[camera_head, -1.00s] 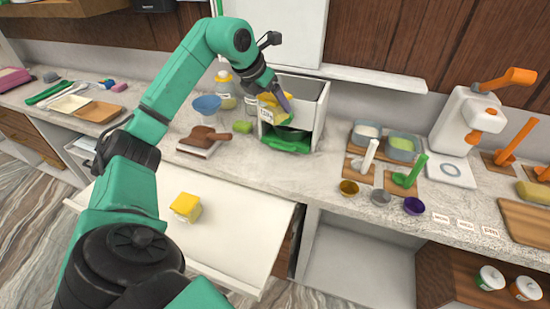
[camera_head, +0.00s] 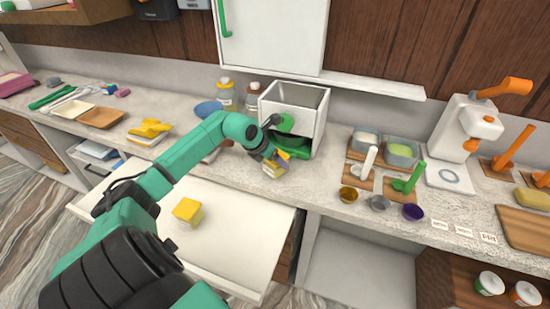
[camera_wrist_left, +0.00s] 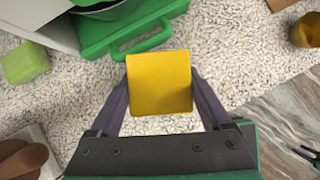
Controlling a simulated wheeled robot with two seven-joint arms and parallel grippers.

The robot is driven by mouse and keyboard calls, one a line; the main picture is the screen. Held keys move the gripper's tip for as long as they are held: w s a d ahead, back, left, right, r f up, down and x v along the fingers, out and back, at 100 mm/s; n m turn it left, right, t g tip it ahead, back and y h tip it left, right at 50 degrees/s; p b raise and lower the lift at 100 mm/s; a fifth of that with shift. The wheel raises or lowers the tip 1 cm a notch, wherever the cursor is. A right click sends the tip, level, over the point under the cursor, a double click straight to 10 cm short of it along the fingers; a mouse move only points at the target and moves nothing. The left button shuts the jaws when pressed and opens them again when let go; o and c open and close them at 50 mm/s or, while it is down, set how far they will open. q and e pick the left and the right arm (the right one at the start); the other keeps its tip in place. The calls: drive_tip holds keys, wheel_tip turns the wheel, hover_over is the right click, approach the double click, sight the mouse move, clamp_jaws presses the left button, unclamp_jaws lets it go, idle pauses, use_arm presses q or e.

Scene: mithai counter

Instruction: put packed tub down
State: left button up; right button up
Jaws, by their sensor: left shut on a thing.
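The packed tub (camera_head: 272,171) has a yellow lid and a pale label on its side. My left gripper (camera_head: 275,159) is shut on it, at the counter just in front of the white dispenser box. In the left wrist view the yellow lid (camera_wrist_left: 159,84) fills the space between the two fingers, beside the green tray. The lid hides the tub's underside, so I cannot tell whether the tub touches the counter. A similar yellow-lidded tub (camera_head: 187,210) stands in the open white drawer (camera_head: 235,239). My right gripper is not in view.
The white box (camera_head: 304,106) with its green tray (camera_head: 290,145) stands right behind the tub. Small bowls, including a purple one (camera_head: 413,212), are to the right. A light green block (camera_wrist_left: 26,62) is to the left in the wrist view. Bare counter lies around the tub.

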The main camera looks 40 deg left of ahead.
use_arm(q)
drive_tip(key=o, duration=1.3)
drive_tip(key=shift+o, duration=0.2)
drive_tip(key=b+v, duration=0.3)
drive_tip(key=v, duration=0.9)
